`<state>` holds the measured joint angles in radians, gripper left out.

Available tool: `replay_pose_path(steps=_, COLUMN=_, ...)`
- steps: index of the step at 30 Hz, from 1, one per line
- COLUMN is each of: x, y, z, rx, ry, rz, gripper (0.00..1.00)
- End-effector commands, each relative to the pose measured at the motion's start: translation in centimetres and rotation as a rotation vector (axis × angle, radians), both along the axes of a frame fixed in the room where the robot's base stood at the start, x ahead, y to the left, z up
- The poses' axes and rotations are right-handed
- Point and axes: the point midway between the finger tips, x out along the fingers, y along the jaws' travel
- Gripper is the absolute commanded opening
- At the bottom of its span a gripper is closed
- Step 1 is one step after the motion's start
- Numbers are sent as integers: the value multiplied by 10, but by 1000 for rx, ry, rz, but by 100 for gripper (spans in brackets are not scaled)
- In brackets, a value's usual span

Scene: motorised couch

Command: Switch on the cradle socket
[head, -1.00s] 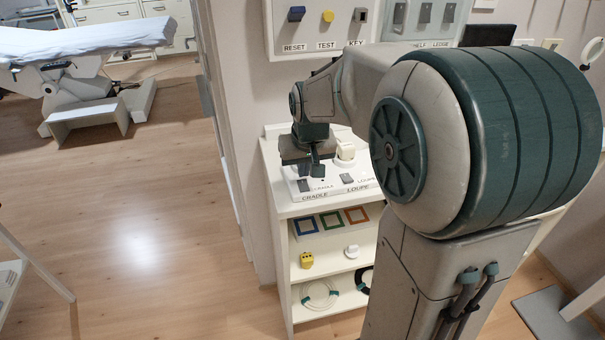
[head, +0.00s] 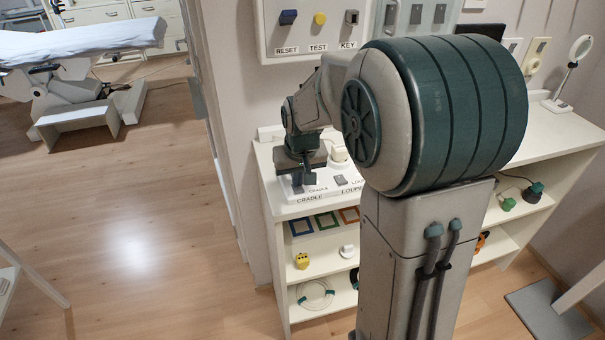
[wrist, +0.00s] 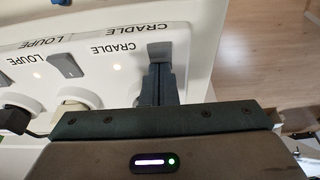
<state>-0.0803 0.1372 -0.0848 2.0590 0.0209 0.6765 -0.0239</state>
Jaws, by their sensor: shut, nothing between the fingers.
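The white socket board (head: 322,196) lies on the shelf top, with labels CRADLE and LOUPE. The grey cradle rocker switch (wrist: 159,50) shows in the wrist view just beyond my fingertips; in the head view it is partly hidden behind my gripper. My gripper (head: 306,179) is shut and empty, pointing down over the cradle end of the board. In the wrist view its fingertips (wrist: 160,72) overlap the near edge of the switch; I cannot tell whether they touch it. A pale dot (wrist: 116,67) shows beside the CRADLE label. A white plug (wrist: 76,104) stands left of the fingers.
The grey loupe switch (wrist: 65,65) is left of the cradle switch, with a dark plug (wrist: 14,119) near it. A wall panel (head: 318,30) with RESET, TEST and KEY hangs above. Coloured frames (head: 325,222) lie on the shelf below.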

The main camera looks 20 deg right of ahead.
Motion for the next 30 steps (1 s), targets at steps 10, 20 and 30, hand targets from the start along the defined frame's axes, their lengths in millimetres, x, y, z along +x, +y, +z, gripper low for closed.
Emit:
replay_pose_path(steps=10, x=-9, y=2, z=-2, rx=0, ry=6, rz=3, gripper=0)
replay_pose_path(steps=20, x=-18, y=0, z=-3, rx=0, ry=8, rz=0, gripper=0)
replay_pose_path(steps=30, x=-20, y=-1, z=10, rx=0, ry=5, rz=0, gripper=0)
